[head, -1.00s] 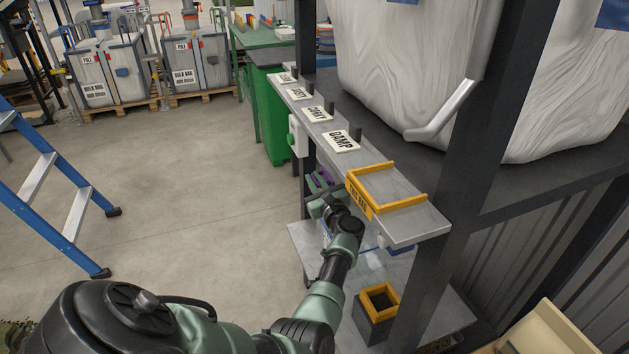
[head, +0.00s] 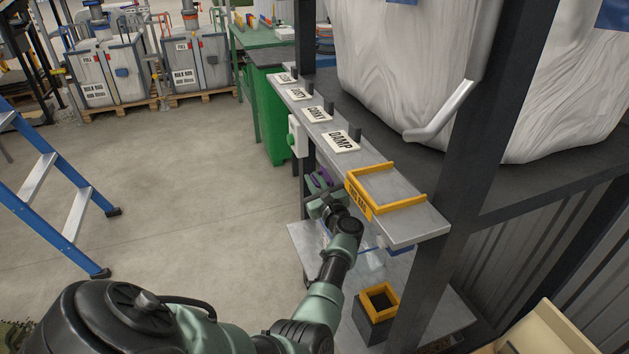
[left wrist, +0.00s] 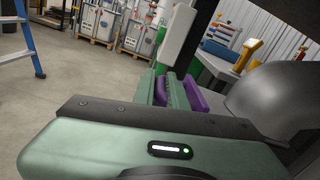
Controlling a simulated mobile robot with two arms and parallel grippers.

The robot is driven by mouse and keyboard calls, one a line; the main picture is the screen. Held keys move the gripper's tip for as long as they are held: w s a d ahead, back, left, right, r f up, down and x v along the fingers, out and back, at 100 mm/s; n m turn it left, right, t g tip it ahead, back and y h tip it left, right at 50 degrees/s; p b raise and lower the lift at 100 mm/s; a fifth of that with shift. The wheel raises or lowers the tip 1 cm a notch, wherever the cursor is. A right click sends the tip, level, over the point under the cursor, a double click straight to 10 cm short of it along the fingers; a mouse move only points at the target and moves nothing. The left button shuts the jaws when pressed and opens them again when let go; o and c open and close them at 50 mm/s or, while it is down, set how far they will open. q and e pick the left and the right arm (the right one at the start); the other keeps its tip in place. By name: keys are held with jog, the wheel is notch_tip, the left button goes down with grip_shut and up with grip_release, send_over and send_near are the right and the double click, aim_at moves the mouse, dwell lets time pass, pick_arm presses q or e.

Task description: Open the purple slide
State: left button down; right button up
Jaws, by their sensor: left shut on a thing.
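The purple slide (head: 321,178) shows as a small purple piece under the front edge of the grey shelf, left of the yellow-framed spot. It also shows in the left wrist view (left wrist: 196,94), right beside my green fingers. My left gripper (head: 319,192) is at the slide and shut on it. In the left wrist view the gripper's fingers (left wrist: 172,90) point away from the camera. The gripper and shelf hide much of the slide, so how far it stands open cannot be told. My right gripper is not in view.
The shelf (head: 408,229) carries a row of signs, among them DAMP (head: 341,141), and a yellow frame (head: 402,203). A dark post (head: 448,170) stands at the right. A yellow-rimmed box (head: 379,302) sits below. A blue ladder (head: 76,213) stands left on open floor.

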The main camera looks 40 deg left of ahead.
pick_arm(q)
jog(key=s, duration=0.1)
jog(key=s+a, duration=0.1)
jog(key=s, duration=0.1)
jog(key=s+a+p, duration=0.1)
jog(key=shift+s+a, duration=0.15)
jog(key=c, duration=1.7)
grip_release()
jog(key=shift+f, duration=0.1)
